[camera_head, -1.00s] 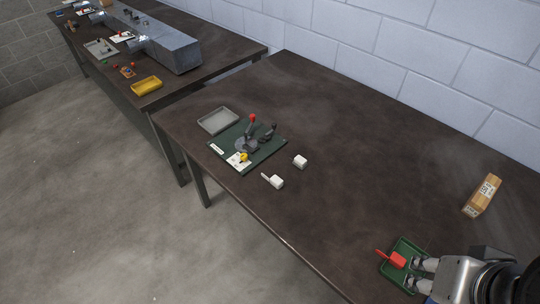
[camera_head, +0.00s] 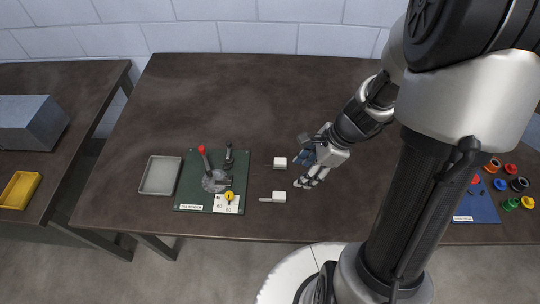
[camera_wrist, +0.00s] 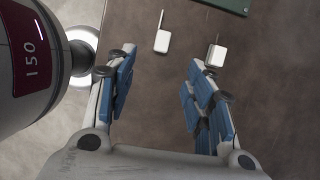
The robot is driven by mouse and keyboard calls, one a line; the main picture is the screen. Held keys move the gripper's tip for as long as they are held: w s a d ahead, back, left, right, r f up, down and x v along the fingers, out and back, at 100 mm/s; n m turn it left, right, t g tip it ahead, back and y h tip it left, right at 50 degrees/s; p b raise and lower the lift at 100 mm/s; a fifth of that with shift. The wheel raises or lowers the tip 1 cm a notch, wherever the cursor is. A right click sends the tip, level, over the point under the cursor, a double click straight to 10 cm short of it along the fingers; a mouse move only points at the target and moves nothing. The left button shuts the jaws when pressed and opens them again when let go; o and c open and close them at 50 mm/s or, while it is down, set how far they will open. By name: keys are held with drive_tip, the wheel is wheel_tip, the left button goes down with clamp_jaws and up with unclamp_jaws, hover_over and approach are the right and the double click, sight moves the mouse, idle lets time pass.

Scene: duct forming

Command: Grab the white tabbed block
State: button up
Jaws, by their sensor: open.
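The white tabbed block (camera_head: 280,197) lies on the brown table right of the green fixture board, its flat tab pointing left. It also shows in the wrist view (camera_wrist: 162,42), tab pointing up. A second small white block (camera_head: 280,163) with a thin pin lies behind it, seen at right in the wrist view (camera_wrist: 217,55). My gripper (camera_head: 302,171) is open and empty, just right of both blocks. In the wrist view, both blocks lie beyond the blue-padded fingers (camera_wrist: 157,78), apart from them.
The green fixture board (camera_head: 190,203) carries a red-knobbed lever (camera_head: 203,160) and a yellow knob (camera_head: 229,197). A grey tray (camera_head: 161,175) lies left of it. A blue mat (camera_head: 478,207) and several coloured rings are at right. The table's back half is clear.

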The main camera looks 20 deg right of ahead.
drive_tip(key=b, duration=0.6)
approach(278, 195)
drive_tip(key=shift+s+a+f, duration=0.1)
drive_tip(key=shift+a+f, duration=0.1)
drive_tip(key=shift+f, duration=0.4)
drive_tip(key=shift+s+a+f, duration=0.1)
drive_tip(key=shift+a+f, duration=0.1)
drive_tip(key=shift+f, duration=0.45)
drive_tip(key=shift+w+b+x, duration=0.2)
drive_tip(key=shift+b+x, duration=0.55)
drive_tip(key=shift+x, duration=0.8)
drive_tip(key=shift+w+b+x, duration=0.2)
drive_tip(key=shift+b+x, duration=0.55)
drive_tip(key=shift+x, duration=0.8)
drive_tip(key=shift+r, duration=0.2)
drive_tip(key=shift+c, duration=0.5)
drive_tip(key=c, duration=1)
